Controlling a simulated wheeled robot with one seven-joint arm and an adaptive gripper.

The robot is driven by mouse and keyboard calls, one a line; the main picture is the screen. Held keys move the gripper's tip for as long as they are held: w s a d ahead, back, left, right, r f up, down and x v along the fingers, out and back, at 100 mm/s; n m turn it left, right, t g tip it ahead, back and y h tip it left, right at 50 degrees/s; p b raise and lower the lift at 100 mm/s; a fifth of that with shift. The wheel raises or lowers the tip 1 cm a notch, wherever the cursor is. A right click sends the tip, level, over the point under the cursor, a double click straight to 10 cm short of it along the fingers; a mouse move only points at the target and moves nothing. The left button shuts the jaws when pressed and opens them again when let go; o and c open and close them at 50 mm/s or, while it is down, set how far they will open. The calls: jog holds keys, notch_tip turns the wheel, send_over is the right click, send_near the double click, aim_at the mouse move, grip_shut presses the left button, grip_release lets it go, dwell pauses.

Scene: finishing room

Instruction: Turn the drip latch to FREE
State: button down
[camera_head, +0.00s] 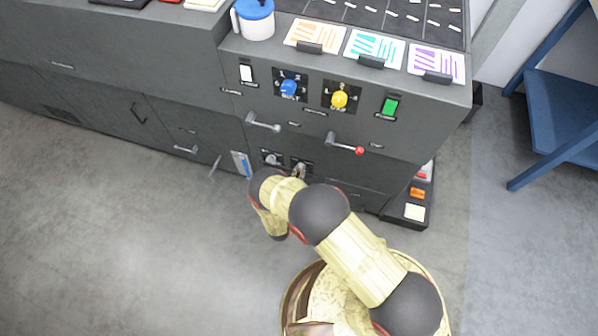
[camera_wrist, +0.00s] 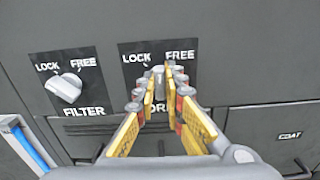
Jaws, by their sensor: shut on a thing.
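The drip latch (camera_wrist: 158,72) is a small pale knob on a black plate marked LOCK at left and FREE at right. The word under it is mostly hidden by my fingers. My gripper (camera_wrist: 160,85) has its yellow fingers closed on the knob's two sides. The knob's visible tip is roughly upright between the two words; its exact setting is hard to tell. In the head view my gripper (camera_head: 299,171) reaches the low front panel, and the latch is hidden there.
The similar filter latch (camera_wrist: 66,88) is just left, with a blue-and-white gauge (camera_wrist: 27,145) beyond it. A COAT label (camera_wrist: 289,135) is at right. Above are a grey lever (camera_head: 262,122) and a red-tipped lever (camera_head: 345,146). Open floor (camera_head: 120,230) lies left.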

jog(key=m, duration=0.4)
jog(key=shift+w+r+m, duration=0.2)
jog(key=shift+m, duration=0.1)
jog(key=shift+d+m, duration=0.1)
jog(key=shift+m, duration=1.9)
jog(key=c, duration=1.9)
grip_release()
jog(key=shift+d, duration=0.1)
jog(key=shift+s+f, duration=0.1)
jog(key=v, duration=1.2)
